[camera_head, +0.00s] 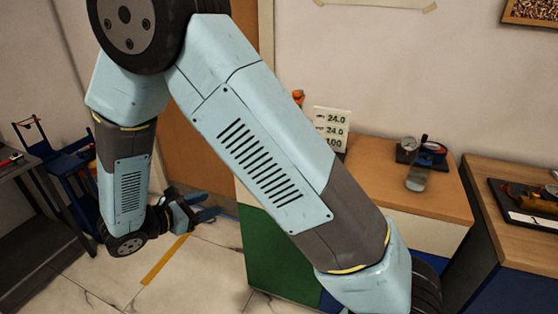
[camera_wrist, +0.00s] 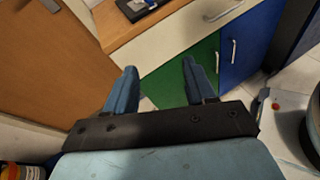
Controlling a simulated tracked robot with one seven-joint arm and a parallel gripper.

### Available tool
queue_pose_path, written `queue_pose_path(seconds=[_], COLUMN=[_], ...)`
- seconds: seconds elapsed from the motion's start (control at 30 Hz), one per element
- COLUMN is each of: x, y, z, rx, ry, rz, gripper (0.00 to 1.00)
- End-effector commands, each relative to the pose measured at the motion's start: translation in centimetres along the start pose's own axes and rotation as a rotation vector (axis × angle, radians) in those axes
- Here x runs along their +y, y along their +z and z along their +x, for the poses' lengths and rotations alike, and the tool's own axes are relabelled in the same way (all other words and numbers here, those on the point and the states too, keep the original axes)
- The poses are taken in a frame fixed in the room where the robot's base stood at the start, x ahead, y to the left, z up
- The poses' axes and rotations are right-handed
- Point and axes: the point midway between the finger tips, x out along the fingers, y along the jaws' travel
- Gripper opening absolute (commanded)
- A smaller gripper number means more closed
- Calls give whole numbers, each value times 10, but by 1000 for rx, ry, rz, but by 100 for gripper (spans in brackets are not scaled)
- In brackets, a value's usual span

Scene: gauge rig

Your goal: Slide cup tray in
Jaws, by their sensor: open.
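A small dark rig (camera_head: 422,152) with a round gauge and a red-rimmed part stands on the wooden cabinet top, right of centre in the head view. A grey cup-like piece (camera_head: 416,180) sits at its front; I cannot make out a separate tray or how far out it is. My gripper (camera_head: 211,206) is open and empty, low over the floor left of the cabinet. In the wrist view its two blue fingers (camera_wrist: 159,68) are spread apart toward the cabinet's green door, touching nothing. Part of a dark device (camera_wrist: 138,8) shows on the cabinet top there.
The cabinet has a green door (camera_wrist: 190,73) and a blue door (camera_wrist: 247,42) with handles. A number card (camera_head: 332,128) stands on its top, partly behind my arm. A second bench (camera_head: 520,178) is at right. A dark table (camera_head: 30,210) is at left. Floor beneath the gripper is clear.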

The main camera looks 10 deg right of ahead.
Motion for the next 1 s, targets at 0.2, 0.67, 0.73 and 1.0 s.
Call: queue_pose_path(seconds=[0.2, 0.67, 0.73, 1.0], x=[0, 10, 14, 32], y=[26, 85, 96, 153], z=[55, 141, 154, 204], rx=[132, 395, 432, 567], ry=[-307, -851, -922, -1148], rz=[203, 730, 823, 1208], gripper=[55, 55, 55, 55])
